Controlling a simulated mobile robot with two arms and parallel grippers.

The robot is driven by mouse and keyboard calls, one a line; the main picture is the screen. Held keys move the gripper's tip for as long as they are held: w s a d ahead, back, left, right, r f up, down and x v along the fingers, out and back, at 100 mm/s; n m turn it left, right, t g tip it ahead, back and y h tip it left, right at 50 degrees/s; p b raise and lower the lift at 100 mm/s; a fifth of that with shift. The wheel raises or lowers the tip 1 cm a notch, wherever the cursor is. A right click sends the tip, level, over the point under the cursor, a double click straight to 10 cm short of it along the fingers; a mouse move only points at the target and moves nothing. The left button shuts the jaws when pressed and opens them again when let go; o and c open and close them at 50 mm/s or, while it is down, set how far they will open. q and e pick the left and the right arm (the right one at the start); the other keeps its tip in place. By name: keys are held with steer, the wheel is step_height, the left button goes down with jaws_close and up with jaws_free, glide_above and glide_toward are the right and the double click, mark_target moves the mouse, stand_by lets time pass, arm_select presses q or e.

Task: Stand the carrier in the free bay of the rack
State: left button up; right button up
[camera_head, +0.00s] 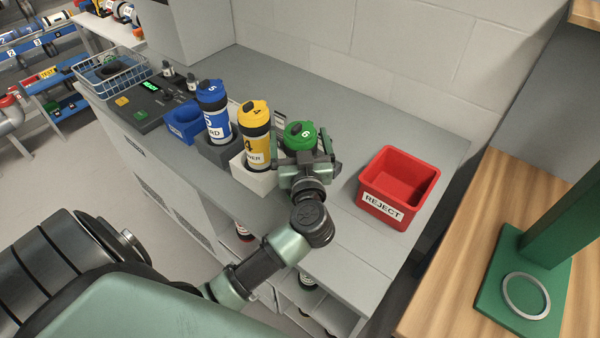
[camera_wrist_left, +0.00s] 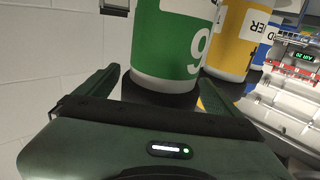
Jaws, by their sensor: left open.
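The green carrier (camera_head: 299,132), marked 6, stands upright at the right end of the row of carriers. Its lower part is hidden behind my left gripper (camera_head: 304,160) in the head view. In the left wrist view the green carrier (camera_wrist_left: 170,45) is between the two open fingers of my left gripper (camera_wrist_left: 160,80). I cannot tell what its base rests on. The yellow carrier (camera_head: 254,122) stands in a pale block (camera_head: 250,178) and the blue carrier (camera_head: 214,110) in a grey block (camera_head: 212,152). The small blue holder (camera_head: 183,121) left of them looks empty. My right gripper is not in view.
A red REJECT bin (camera_head: 398,187) stands to the right on the grey counter (camera_head: 350,125). A control panel (camera_head: 150,103) and a wire basket (camera_head: 110,73) are at the left. A wooden table with a green stand (camera_head: 525,290) is at the right.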

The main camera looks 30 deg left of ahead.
arm_select(q)
steer(key=shift+x, duration=0.8)
jaws_close()
steer(key=shift+r, duration=0.1)
